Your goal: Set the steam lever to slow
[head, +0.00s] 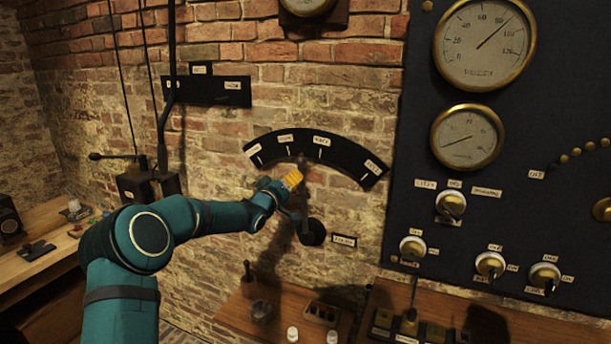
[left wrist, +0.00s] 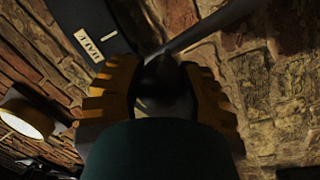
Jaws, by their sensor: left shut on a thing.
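The steam lever (head: 305,212) stands on the brick wall, rising from a dark round pivot (head: 313,232) toward a black curved scale plate (head: 318,150). The plate carries several small labels, too small to read surely in the head view. The lever's upper end sits below the middle of the plate. My left gripper (head: 291,179) is shut on the lever near its top. In the left wrist view, yellow fingers (left wrist: 158,90) close around the dark handle, and a plate label (left wrist: 88,45) shows at upper left. My right gripper is not in view.
A black panel with gauges (head: 466,138) and several knobs (head: 450,205) stands to the right. A wooden bench (head: 250,312) with jars and a small lever lies below. Another wall lever (head: 162,140) is at left, behind my arm.

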